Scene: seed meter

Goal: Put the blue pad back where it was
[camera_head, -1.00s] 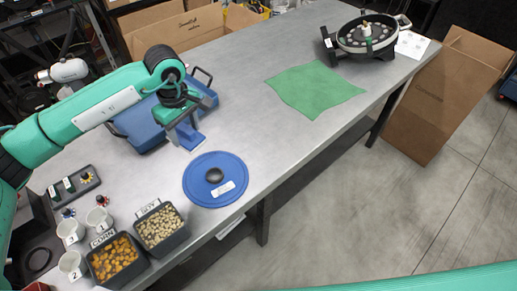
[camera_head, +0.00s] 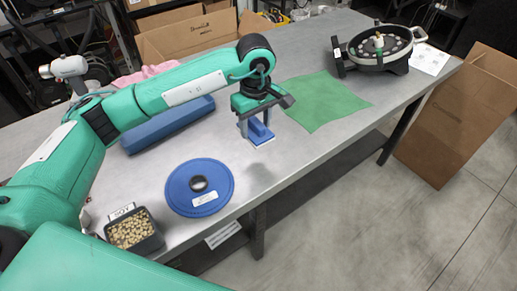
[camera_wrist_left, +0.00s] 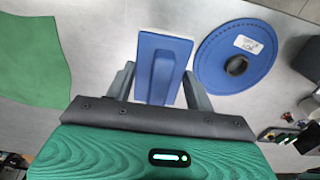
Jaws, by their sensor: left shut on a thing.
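The blue pad (camera_head: 260,131) is a flat rectangular plate with a raised grip ridge on top. My left gripper (camera_head: 257,124) is shut on its ridge and holds it level, seemingly a little above the grey table, with a shadow beside it. It is between the round blue disc and the green cloth. In the left wrist view the pad (camera_wrist_left: 158,50) is between the two fingers of my left gripper (camera_wrist_left: 160,84). My right gripper is not in view.
A round blue disc (camera_head: 182,187) with a dark knob lies at front left, and a green cloth (camera_head: 325,101) lies to the right. A blue case (camera_head: 170,126) is partly behind my arm. A black seed bin (camera_head: 135,247) and a round seed meter (camera_head: 375,62) stand at opposite ends.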

